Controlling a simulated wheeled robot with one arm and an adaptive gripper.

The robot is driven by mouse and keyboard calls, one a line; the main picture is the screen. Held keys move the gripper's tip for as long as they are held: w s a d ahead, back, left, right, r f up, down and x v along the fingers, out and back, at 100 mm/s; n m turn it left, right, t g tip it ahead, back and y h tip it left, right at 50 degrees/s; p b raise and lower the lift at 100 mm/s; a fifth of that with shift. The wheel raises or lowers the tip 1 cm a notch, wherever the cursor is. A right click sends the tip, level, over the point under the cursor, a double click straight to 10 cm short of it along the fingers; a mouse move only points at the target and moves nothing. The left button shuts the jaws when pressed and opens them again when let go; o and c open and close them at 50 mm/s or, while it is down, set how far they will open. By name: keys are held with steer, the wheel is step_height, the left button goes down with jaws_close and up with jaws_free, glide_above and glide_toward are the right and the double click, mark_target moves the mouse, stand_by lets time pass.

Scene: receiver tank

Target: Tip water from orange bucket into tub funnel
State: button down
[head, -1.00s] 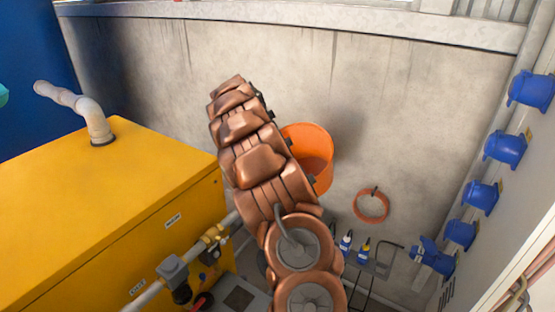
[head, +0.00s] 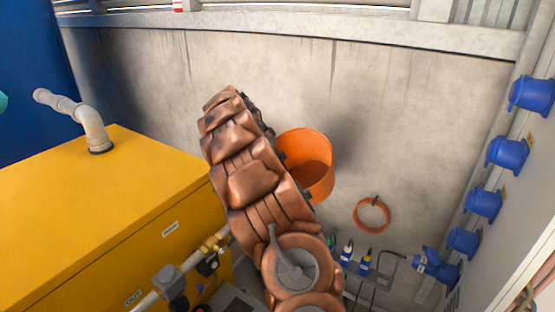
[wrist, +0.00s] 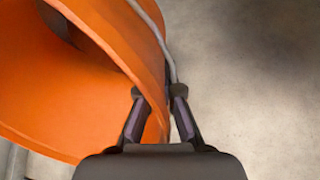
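The orange bucket (head: 308,148) is off the floor in front of the concrete wall, tilted, partly hidden behind my copper-coloured arm. In the wrist view the bucket (wrist: 75,95) fills the left side, and a thin grey handle runs down toward the fingers. My gripper (wrist: 161,112) has its two fingers on either side of the bucket's edge near that handle and appears shut on it. The head view hides my gripper behind the arm. I cannot make out water in the bucket. I cannot identify a tub funnel in either view.
A yellow cabinet (head: 90,200) with a bent grey pipe (head: 85,120) stands at left. Valves and piping (head: 190,270) run along its front. An orange ring (head: 372,215) hangs on the wall. Small bottles (head: 356,257) stand below it. Several blue sockets (head: 507,152) line the right side.

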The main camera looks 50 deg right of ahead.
steer(key=shift+a+r+h+b, duration=0.1)
steer(key=shift+r+h+b, duration=0.7)
steer(key=shift+b, duration=1.4)
steer(key=shift+a+r+h+b, duration=0.1)
steer(key=shift+r+h+b, duration=0.35)
steer(key=shift+b, duration=0.35)
steer(key=shift+a+r+h+b, duration=0.2)
steer(key=shift+h+b, duration=0.35)
steer(key=shift+b, duration=1)
steer(key=shift+a+r+h+b, duration=0.2)
steer(key=shift+r+h+b, duration=0.55)
steer(key=shift+b, duration=0.85)
steer(key=shift+a+r+m+h+b, duration=0.25)
steer(key=shift+h+b, duration=0.3)
steer(key=shift+b, duration=1)
steer(key=shift+a+r+h+b, duration=0.4)
steer(key=shift+r+h+b, duration=0.25)
steer(key=shift+b, duration=0.9)
